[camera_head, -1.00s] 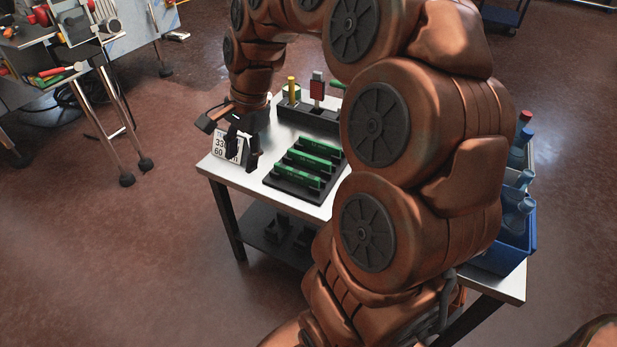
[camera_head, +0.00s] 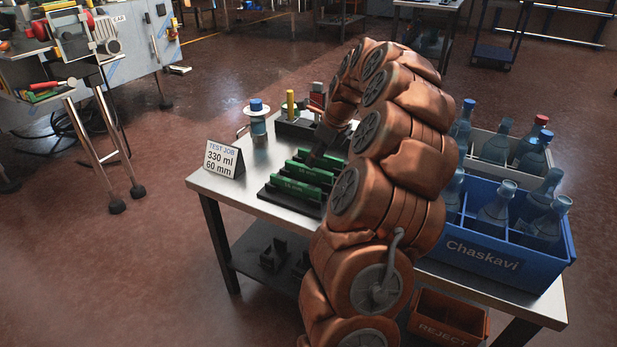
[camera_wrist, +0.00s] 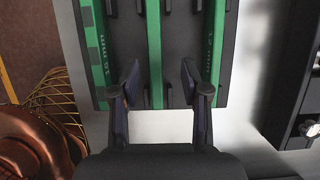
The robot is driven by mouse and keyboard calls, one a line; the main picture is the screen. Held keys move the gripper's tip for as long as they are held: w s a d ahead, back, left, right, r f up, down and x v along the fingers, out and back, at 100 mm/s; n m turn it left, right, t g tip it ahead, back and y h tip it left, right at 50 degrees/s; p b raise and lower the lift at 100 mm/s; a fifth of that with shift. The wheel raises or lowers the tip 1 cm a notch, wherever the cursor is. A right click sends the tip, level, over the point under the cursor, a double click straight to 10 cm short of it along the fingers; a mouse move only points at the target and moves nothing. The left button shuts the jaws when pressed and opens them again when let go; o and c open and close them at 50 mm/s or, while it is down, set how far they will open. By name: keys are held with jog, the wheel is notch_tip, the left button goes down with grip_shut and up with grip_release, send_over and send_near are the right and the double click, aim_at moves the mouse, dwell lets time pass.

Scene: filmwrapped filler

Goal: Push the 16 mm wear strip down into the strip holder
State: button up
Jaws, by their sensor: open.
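The 16 mm wear strip (camera_wrist: 96,45) is green with dark marks and a "16 mm" label. It lies lengthwise at the left of the wrist view, in the black strip holder (camera_wrist: 127,30). Two more green strips lie to its right, and the far right one reads "12 mm". My gripper (camera_wrist: 160,75) is open and empty, its fingertips either side of the unlabelled middle strip (camera_wrist: 154,40), right of the 16 mm strip. Contact and seating depth cannot be told. In the head view the holder (camera_head: 268,200) is on the table, partly behind my arm.
A "TEST JOB 330 ml 60 mm" sign (camera_head: 223,160) stands at the table's left corner. Behind the holder are a blue-capped item (camera_head: 257,118) and a black tool block (camera_head: 292,130). A blue crate of bottles (camera_head: 500,260) stands at right, a reject bin (camera_head: 445,318) below.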

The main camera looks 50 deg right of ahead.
aim_at(308, 169)
jog(key=shift+a+b+x, duration=0.15)
jog(key=shift+b+x, duration=0.25)
jog(key=shift+x, duration=0.95)
jog(key=shift+a+b+x, duration=0.15)
jog(key=shift+b+x, duration=0.25)
jog(key=shift+x, duration=0.95)
grip_shut()
